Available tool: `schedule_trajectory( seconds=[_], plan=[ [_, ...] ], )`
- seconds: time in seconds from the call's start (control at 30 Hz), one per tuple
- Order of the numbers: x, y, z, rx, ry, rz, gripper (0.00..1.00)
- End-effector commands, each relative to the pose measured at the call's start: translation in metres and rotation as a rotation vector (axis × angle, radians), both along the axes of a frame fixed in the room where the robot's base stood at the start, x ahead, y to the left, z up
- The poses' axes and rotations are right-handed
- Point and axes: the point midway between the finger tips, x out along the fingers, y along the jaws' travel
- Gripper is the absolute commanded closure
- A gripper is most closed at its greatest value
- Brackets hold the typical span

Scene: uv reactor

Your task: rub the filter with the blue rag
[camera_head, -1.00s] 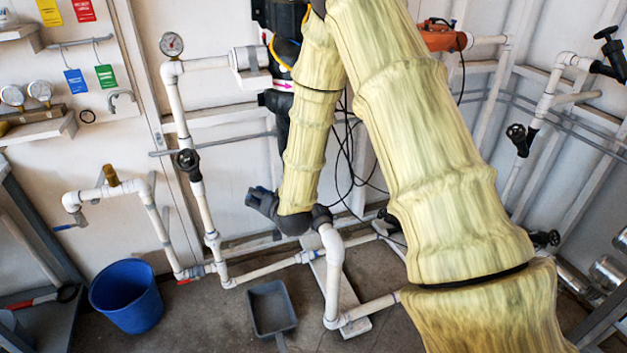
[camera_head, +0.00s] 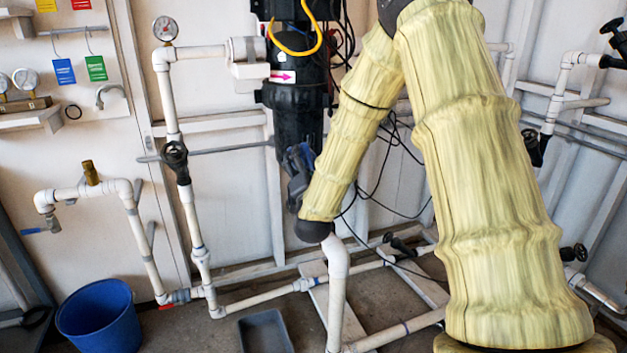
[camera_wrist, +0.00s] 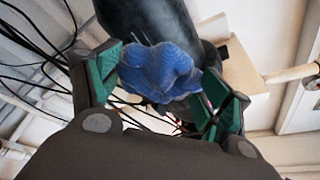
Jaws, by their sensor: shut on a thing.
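The filter (camera_head: 296,118) is a black cylindrical housing on the back wall, with a pink arrow label on its side. My gripper (camera_head: 298,165) is at the filter's lower end, in front of it. In the wrist view my gripper (camera_wrist: 160,85) has its green-padded fingers on either side of the bunched blue rag (camera_wrist: 160,70) and is shut on it. The rag lies against or very close to the black filter body (camera_wrist: 140,20); whether it touches is hard to tell. In the head view the rag is mostly hidden by the gripper.
White pipes with a gauge (camera_head: 165,29) and a black valve (camera_head: 174,155) stand left of the filter. Loose black cables (camera_head: 385,160) hang to its right, near my arm.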

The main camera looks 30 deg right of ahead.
Motion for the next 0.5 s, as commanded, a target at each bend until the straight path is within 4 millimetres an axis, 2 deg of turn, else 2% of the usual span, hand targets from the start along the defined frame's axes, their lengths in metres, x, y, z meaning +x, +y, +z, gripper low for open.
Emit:
schedule_trajectory(
  seconds=[0.03,0.2,0.5],
  plan=[
    [-0.002,-0.006,-0.005,-0.003,-0.019,-0.011,0.41],
    [-0.008,-0.019,0.001,-0.013,-0.06,-0.036,0.41],
    [-0.003,-0.026,0.006,-0.017,-0.074,-0.045,0.41]
  ],
)
